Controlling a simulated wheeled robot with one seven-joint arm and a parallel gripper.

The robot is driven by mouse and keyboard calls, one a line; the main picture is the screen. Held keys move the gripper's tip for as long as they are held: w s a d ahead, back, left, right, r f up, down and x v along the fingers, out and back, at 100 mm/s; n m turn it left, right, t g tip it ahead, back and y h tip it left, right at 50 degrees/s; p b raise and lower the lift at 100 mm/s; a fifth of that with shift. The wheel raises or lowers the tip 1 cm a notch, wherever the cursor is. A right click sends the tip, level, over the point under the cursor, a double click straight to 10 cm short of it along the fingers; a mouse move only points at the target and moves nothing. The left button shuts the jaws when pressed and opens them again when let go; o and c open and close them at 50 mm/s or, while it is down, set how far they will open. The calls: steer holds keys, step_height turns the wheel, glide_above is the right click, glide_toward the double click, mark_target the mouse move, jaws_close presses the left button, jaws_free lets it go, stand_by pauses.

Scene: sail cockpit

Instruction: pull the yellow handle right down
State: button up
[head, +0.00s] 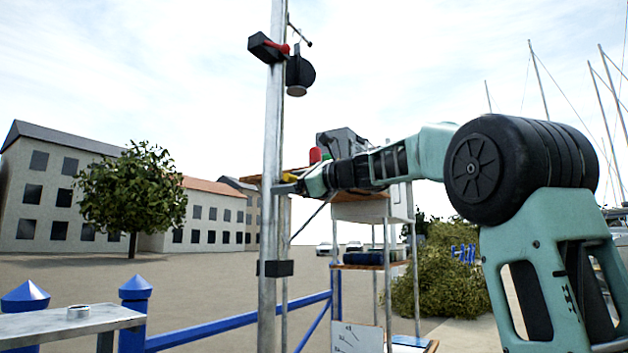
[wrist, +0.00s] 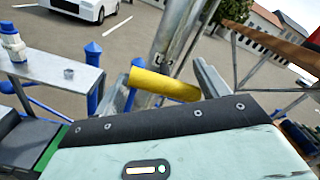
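The yellow handle (wrist: 168,85) is a short, thick bar beside the metal post (wrist: 172,45) in the wrist view. In the head view only a small bit of the handle (head: 289,177) shows at the post, the rest hidden by my gripper (head: 298,184). In the wrist view my gripper (wrist: 160,72) has its two grey fingers wide apart. The handle lies across the space between them, slightly tilted. I cannot tell whether either finger touches it.
The tall mast (head: 272,130) carries a black box with a red lever (head: 277,47) and a round black fitting (head: 299,72) above, and a black block (head: 275,268) below. Shelves (head: 370,259) stand behind my forearm. A grey bench (head: 50,327) and blue railing (head: 230,323) are at the left.

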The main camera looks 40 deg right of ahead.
steer(key=b+v, duration=0.2)
steer(key=v, duration=1.5)
steer(key=shift+b, duration=0.35)
steer(key=w+a+f+n+g+y+p, duration=0.1)
steer(key=w+a+f+n+g, duration=0.2)
steer(key=a+f, duration=0.45)
steer(key=w+a+f+n+g+y+p, duration=0.1)
steer(key=w+a+f+n+g, duration=0.25)
steer(key=a+f, duration=0.4)
steer(key=s+a+f+n+g+h+p, duration=0.1)
steer(key=s+a+f+n+g, duration=0.2)
steer(key=a+f, duration=0.35)
steer(key=s+a+f+n+g+p, duration=0.1)
steer(key=s+a+f+n+g, duration=0.2)
steer(key=a+f, duration=0.35)
steer(key=s+a+f+n+g+h+p, duration=0.25)
steer(key=s+a+f+n, duration=0.45)
steer(key=s+f+n, duration=0.4)
steer(key=s+f+n+g+h, duration=0.2)
steer(key=s+f+n+h, duration=0.2)
steer(key=s+f+n, duration=0.4)
steer(key=s+n, duration=0.1)
steer(key=s, duration=0.3)
steer(key=shift+d+f, duration=0.25)
steer(key=shift+r+p, duration=0.1)
steer(key=shift+p, duration=0.25)
